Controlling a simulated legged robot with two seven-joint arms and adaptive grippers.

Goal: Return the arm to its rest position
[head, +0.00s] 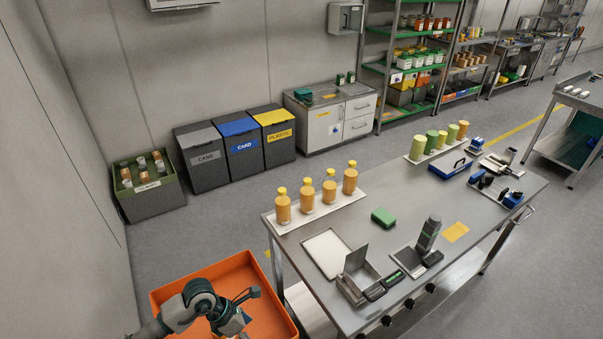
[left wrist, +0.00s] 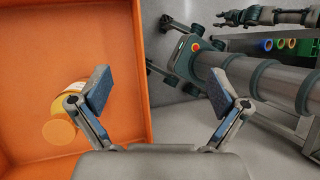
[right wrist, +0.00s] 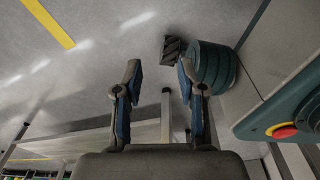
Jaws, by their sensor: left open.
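My left arm comes in at the bottom left of the head view, and its gripper (head: 238,318) is over the orange bin (head: 170,290). In the left wrist view my left gripper (left wrist: 158,95) is open with nothing between its fingers. The orange bin (left wrist: 60,40) fills the left of that view. An amber bottle with a yellow cap (left wrist: 59,132) lies in it, partly hidden by the left finger. My right gripper (right wrist: 158,85) shows only in the right wrist view. Its fingers are apart and empty, with grey floor behind them.
The steel table (head: 390,220) stands right of the bin. Lidded sorting bins (head: 240,145) stand along the wall. Open floor lies between them and the table.

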